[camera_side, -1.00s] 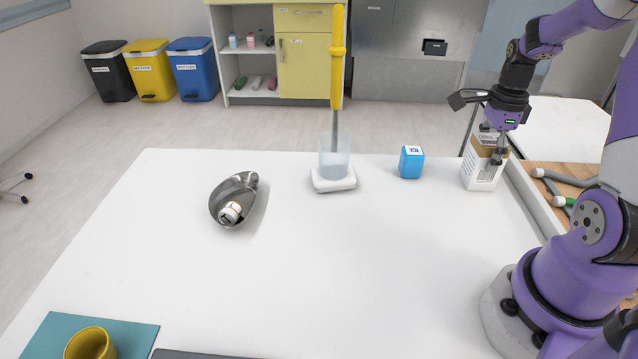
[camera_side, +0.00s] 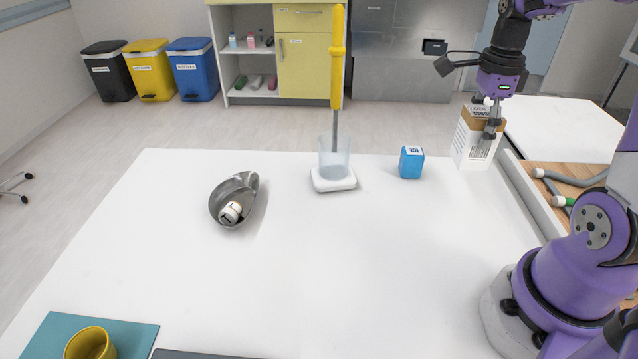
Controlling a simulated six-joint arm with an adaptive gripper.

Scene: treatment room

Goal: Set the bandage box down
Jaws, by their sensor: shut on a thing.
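The bandage box, a white and brown carton (camera_side: 470,140), is upright near the far right of the white table (camera_side: 300,270). My gripper (camera_side: 491,130) is over its right side, with fingers pointing down, and is shut on it. The fingers cover part of the box's right side. The box's lower edge shows close to the table's back right corner; I cannot tell whether it touches the table or hangs a little above it.
A blue box (camera_side: 411,162) stands to the left. Further left are a beaker (camera_side: 335,160) on a white base, holding a tall yellow-handled tool (camera_side: 338,70), and a metal kidney dish (camera_side: 234,197). A tray of tubes (camera_side: 535,205) lies right. The middle table is clear.

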